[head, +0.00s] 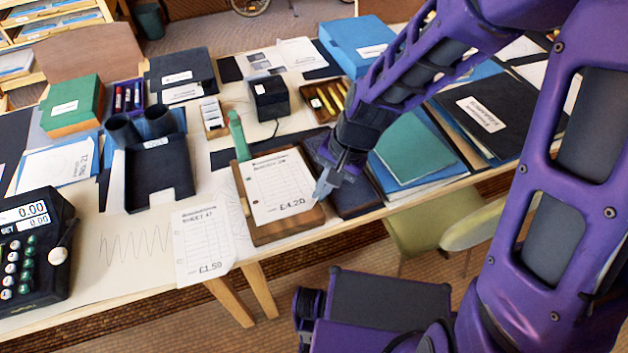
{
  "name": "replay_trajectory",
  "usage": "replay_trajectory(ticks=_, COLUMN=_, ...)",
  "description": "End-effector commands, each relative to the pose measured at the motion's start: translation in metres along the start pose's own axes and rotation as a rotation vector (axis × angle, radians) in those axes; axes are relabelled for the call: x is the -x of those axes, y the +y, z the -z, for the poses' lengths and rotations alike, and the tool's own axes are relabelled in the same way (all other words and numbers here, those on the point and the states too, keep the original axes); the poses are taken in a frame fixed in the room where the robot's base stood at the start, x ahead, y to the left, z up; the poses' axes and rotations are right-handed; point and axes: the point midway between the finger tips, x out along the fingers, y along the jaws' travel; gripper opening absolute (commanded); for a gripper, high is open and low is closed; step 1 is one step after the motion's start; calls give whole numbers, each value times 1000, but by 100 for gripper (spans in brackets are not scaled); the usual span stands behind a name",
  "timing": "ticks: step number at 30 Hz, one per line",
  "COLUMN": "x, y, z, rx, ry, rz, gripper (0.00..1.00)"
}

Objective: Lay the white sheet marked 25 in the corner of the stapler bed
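The stapler bed (262,238) is a brown wooden tray with a raised rim, near the table's front edge. A green upright stapler part (238,138) stands at its back left corner. A white sheet (278,185) printed with a grid and £4.20 lies over the bed; its small number is too blurred to read surely as 25. Wood shows along its left and front sides. My gripper (322,190) points down at the sheet's right edge. Its fingertips overlap that edge in the head view; I cannot tell whether they pinch it.
Another white sheet (203,240), marked £1.50, hangs partly over the front edge. A black paper tray (160,172) stands left of the bed. A dark box (269,97) stands behind. Green and blue folders (408,150) lie to the right. A black till (38,250) is at far left.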

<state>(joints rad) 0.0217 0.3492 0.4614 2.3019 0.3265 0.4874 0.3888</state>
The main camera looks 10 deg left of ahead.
Motion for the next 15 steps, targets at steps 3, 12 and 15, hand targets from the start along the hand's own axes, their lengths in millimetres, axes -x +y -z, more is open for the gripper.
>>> replay_trajectory(ticks=3, x=-2, y=0, z=0, rx=0, ry=-1, rz=0, gripper=0)
replay_trajectory(ticks=12, x=-16, y=5, z=2, rx=0, ry=-2, rz=-1, gripper=0)
replay_trajectory(ticks=15, x=-23, y=7, z=3, rx=-1, ry=-3, rz=-1, gripper=0)
